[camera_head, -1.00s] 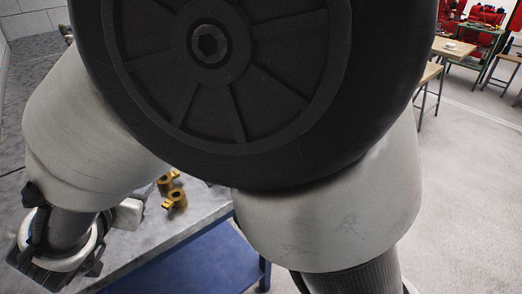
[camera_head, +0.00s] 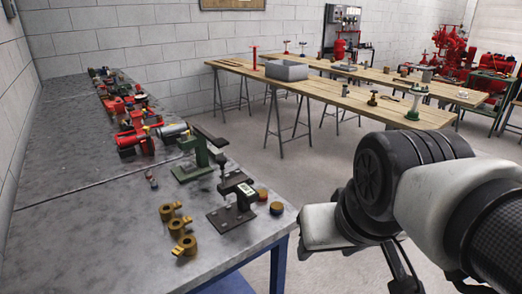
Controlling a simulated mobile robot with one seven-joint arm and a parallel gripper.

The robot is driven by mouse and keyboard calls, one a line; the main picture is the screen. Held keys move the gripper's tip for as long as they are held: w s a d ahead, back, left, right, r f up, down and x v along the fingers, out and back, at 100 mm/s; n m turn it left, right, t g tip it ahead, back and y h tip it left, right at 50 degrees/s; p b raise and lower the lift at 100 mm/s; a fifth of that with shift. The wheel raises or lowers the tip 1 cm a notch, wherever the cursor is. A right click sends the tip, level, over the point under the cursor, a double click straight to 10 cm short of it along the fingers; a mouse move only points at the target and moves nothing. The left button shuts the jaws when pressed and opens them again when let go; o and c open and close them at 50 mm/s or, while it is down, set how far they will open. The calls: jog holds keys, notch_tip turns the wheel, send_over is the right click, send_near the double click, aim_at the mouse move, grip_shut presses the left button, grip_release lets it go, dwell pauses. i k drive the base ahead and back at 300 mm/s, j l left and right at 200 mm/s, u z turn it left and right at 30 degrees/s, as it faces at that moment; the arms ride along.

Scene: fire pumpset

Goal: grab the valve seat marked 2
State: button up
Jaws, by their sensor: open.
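No "2" can be read on any part, so I cannot tell which is the valve seat marked 2. Several brass fittings with side lugs lie at the near end of the grey bench, among them a rear one (camera_head: 170,211) and a front one (camera_head: 184,246). A black clamp-like stand (camera_head: 233,203) beside them carries a small white label, too small to read. Two small round pieces, one brown (camera_head: 262,194) and one dark-topped (camera_head: 277,209), sit by the bench corner. My arm fills the lower right, apart from these parts. I cannot make out my gripper's fingertips.
The grey bench (camera_head: 75,192) runs along the left wall. A green stand (camera_head: 196,160) and red fittings (camera_head: 133,141) stand farther back on it. A wooden trestle table (camera_head: 330,92) with a grey bin (camera_head: 280,70) is behind. The floor between is clear.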

aim_at(166, 211)
jog(key=i+j+u, duration=0.1)
jog(key=u, duration=0.25)
jog(key=i+u, duration=0.15)
jog(key=u, duration=0.2)
jog(key=i+u, duration=0.1)
jog(key=u, duration=0.25)
